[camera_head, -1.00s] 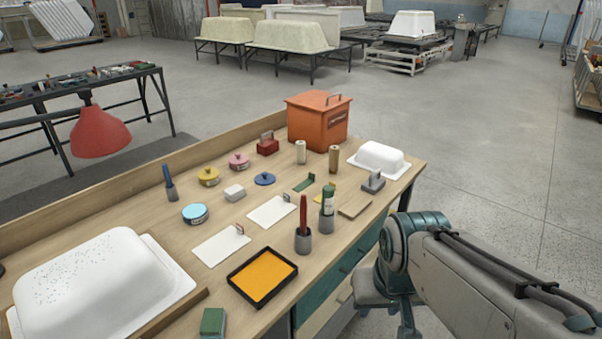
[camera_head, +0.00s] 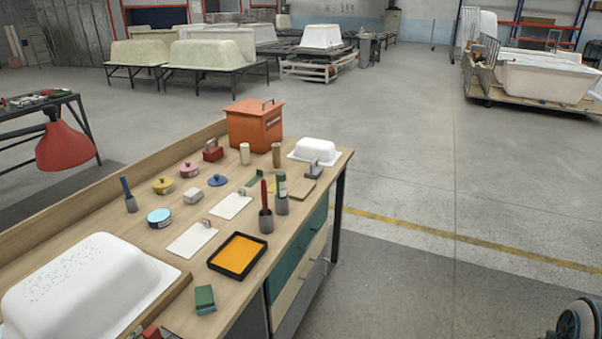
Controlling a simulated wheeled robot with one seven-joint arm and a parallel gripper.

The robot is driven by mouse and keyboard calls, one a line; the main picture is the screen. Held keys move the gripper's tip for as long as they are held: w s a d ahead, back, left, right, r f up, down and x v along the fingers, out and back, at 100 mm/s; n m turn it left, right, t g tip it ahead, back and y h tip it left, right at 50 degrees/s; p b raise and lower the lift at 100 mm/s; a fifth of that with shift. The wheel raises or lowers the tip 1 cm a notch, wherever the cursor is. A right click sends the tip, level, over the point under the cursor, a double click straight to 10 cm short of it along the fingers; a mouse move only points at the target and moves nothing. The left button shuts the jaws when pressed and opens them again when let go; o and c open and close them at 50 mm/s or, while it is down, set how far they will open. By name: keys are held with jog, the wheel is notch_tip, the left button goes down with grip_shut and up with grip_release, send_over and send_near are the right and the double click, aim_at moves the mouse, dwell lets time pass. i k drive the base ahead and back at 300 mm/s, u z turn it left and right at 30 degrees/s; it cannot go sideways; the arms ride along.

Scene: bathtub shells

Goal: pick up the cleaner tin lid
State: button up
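A dark blue lid (camera_head: 217,180) with a small knob lies flat by itself on the workbench (camera_head: 150,258). A light blue round tin (camera_head: 160,218) without a knobbed lid stands to its lower left. A yellow tin (camera_head: 163,185) and a pink tin (camera_head: 190,170) each carry a knobbed lid. The tin labels are too small to read, so I cannot tell by label which one is the cleaner tin. My gripper is not in view; only a piece of my arm shows at the lower right corner.
Near the lid are a white block (camera_head: 192,196), white cards (camera_head: 192,241), a blue-handled brush (camera_head: 128,195) and upright holders (camera_head: 266,212). An orange box (camera_head: 255,125) stands at the back, and a white tub model (camera_head: 80,285) lies front left. The floor right of the bench is clear.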

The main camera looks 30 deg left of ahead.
aim_at(217, 179)
jog(key=i, duration=0.85)
jog(key=u, duration=0.4)
jog(key=i, duration=1.5)
jog(key=u, duration=1.45)
jog(key=i, duration=0.8)
jog(key=u, duration=1.25)
jog(key=i, duration=0.2)
